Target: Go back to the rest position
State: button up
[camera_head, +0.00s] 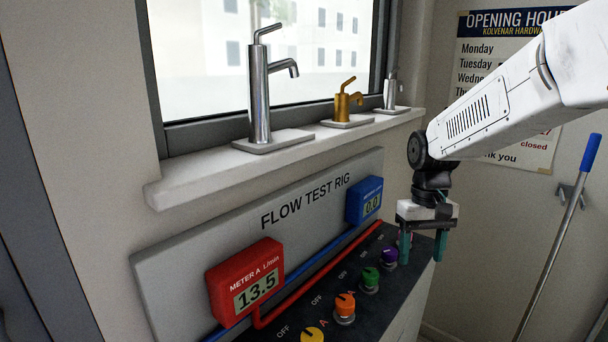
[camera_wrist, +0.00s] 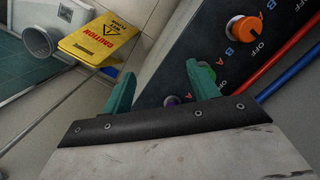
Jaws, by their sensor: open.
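My gripper (camera_head: 423,247) hangs at the end of my white arm at the right end of the flow test rig (camera_head: 306,203) in the head view. Its two green fingers point down and stand apart, with nothing seen between them. In the wrist view the gripper (camera_wrist: 160,88) is near the rig's dark panel. The purple knob (camera_head: 389,257) and the green knob (camera_head: 370,279) are left of the fingers in the head view. In the wrist view both are partly hidden behind the gripper. The orange knob (camera_wrist: 243,29) shows clear of the fingers.
Meter A (camera_head: 246,281) reads 13.5; the blue meter (camera_head: 364,200) reads about 0.0, its last part unclear. A yellow knob (camera_head: 312,334) is at the front. Faucets (camera_head: 259,95) stand on the sill. A blue-handled pole (camera_head: 555,245) leans at right. A yellow caution sign (camera_wrist: 98,40) lies beyond the panel.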

jog(key=s+d+r+t, duration=0.1)
jog(key=s+r, duration=0.1)
jog(key=s, duration=1.1)
jog(key=s+r+m+t, duration=0.1)
jog(key=s+r+t, duration=0.1)
jog(key=s, duration=1.1)
jog(key=shift+s+d+r, duration=0.35)
jog(key=shift+r, duration=0.25)
